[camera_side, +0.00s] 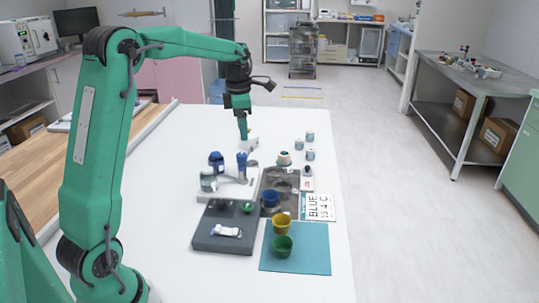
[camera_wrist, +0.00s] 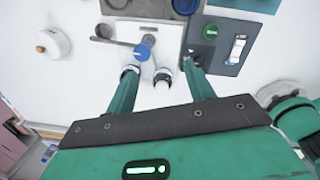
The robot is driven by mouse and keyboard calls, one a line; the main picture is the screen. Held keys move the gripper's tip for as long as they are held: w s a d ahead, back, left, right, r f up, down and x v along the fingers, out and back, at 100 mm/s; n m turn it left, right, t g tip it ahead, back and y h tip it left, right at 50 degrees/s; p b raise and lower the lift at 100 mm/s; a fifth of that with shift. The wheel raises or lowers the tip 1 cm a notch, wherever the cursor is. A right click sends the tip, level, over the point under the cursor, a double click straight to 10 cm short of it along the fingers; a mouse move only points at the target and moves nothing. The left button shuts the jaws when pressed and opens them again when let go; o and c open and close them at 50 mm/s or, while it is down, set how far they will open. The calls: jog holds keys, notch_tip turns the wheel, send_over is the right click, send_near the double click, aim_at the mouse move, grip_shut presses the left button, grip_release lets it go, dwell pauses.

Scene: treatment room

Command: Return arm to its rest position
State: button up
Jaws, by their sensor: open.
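My arm is green and reaches out over the white table (camera_side: 165,210). My gripper (camera_side: 243,134) points down over the far part of the table. It also shows in the wrist view (camera_wrist: 160,73), with its two green fingers spread apart and nothing clamped between them. A small white item with a dark end (camera_wrist: 162,79) shows between the fingertips in that view. A blue-handled item (camera_wrist: 145,47) lies just beyond it. I cannot tell the fingers' exact height above the table.
A grey tray (camera_side: 292,205) has a blue cup (camera_side: 270,198). Small jars (camera_side: 310,137) stand at right.

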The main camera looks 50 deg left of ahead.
jog(key=s+d+r+m+t, duration=0.1)
jog(key=s+d+r+m, duration=0.35)
jog(key=d+m, duration=0.3)
jog(key=s+d+f+m+t, duration=0.1)
jog(key=s+d+m+t, duration=0.1)
jog(key=s+d+m, duration=0.3)
jog(key=s+d+f+m+t, duration=0.1)
jog(key=s+d+m, duration=0.5)
jog(key=s+m, duration=0.7)
jog(key=shift+s+d+f+m+t, duration=0.2)
jog(key=shift+s+d+m+t, duration=0.15)
jog(key=shift+m, duration=2.1)
